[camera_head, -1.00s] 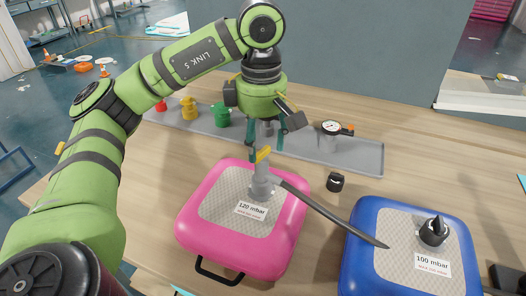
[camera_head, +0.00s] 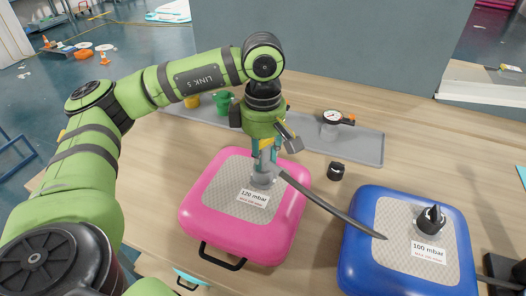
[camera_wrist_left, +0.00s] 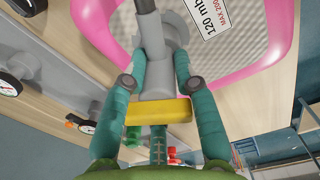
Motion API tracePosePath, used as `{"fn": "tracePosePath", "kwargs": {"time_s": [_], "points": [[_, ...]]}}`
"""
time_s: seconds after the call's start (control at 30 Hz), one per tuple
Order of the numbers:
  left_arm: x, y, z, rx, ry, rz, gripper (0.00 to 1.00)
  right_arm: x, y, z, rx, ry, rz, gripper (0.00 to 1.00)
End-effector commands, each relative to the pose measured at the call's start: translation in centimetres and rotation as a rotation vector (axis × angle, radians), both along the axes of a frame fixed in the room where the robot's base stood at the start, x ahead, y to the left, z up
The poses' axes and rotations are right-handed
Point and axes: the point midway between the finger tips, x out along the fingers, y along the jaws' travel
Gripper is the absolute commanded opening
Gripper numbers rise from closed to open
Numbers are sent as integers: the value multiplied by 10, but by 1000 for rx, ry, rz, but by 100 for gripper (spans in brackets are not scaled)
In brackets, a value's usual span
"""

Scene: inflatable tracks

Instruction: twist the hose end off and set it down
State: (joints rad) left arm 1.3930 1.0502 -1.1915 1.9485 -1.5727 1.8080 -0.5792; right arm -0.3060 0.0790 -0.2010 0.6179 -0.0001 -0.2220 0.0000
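The grey hose end (camera_head: 263,178) stands upright on the valve of the pink cushion (camera_head: 215,228), whose label reads 120 mbar. The dark hose (camera_head: 330,207) runs from it to the right and reaches over the blue cushion. My left gripper (camera_head: 266,160) is directly above the pink cushion, its fingers pointing down on both sides of the hose end. In the left wrist view, the two teal fingers (camera_wrist_left: 159,75) press against the grey body (camera_wrist_left: 155,60), with a yellow band (camera_wrist_left: 158,111) between them. The seat of the fitting is partly hidden. My right gripper is not in view.
The blue cushion (camera_head: 357,255), labelled 100 mbar, has a black cap (camera_head: 431,220) on it. A small black cap (camera_head: 335,171) lies on the wooden table. A grey tray (camera_head: 368,152) behind holds a gauge (camera_head: 331,121) and a green part (camera_head: 223,103). Bare table lies right of the tray.

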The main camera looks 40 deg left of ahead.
Motion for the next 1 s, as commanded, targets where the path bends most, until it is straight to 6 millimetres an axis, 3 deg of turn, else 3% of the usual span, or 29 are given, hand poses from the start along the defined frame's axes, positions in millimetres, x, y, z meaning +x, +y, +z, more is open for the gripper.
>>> {"fn": "tracePosePath", "kwargs": {"time_s": [0.27, 0.7, 1.0], "points": [[0, 0, -2, 2, 2, -35, 0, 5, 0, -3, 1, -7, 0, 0], [0, 0, -2, 1, 3, -436, 0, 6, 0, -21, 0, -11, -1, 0], [0, 0, -1, 2, 5, -457, 0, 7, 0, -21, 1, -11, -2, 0]]}}
